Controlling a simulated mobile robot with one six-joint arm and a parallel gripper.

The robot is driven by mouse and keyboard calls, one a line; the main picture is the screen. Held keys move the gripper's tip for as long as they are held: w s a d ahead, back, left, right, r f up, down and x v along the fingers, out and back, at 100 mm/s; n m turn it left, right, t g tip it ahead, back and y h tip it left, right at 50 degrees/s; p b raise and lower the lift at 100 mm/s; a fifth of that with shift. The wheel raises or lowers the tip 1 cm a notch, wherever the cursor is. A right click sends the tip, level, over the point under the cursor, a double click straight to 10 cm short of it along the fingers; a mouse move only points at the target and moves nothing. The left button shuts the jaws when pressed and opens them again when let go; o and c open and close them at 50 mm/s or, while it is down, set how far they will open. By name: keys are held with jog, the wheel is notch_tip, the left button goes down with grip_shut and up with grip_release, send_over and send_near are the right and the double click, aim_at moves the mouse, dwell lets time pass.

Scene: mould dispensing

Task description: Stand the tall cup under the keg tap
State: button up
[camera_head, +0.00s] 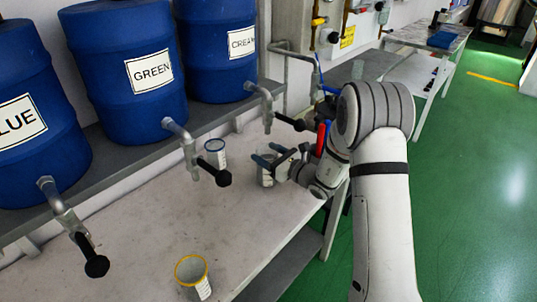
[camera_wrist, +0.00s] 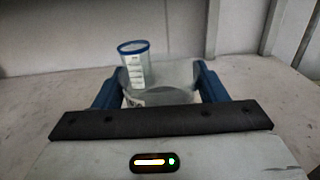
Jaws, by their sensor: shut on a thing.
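My gripper (camera_head: 270,155) is shut on a clear cup (camera_head: 266,176), low over the bench or standing on it; I cannot tell which. In the wrist view this clear cup (camera_wrist: 160,78) sits upright between the blue fingers. A blue-rimmed cup (camera_head: 215,154) stands to its left, and it shows behind the held cup in the wrist view (camera_wrist: 134,62). A yellow-rimmed cup (camera_head: 193,277) stands near the bench front. The cream keg (camera_head: 215,50) has a tap (camera_head: 265,105) above and behind the held cup. Which cup is the tall one is not clear.
The green keg (camera_head: 130,70) has a tap (camera_head: 190,150), and the blue keg (camera_head: 35,120) has a tap (camera_head: 65,215). Both taps reach out over the bench (camera_head: 130,225). The bench is clear between the cups. Pipes (camera_head: 285,70) rise behind the cream tap.

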jog(key=shift+f, duration=0.15)
jog(key=o, duration=1.7)
jog(key=shift+c, duration=0.2)
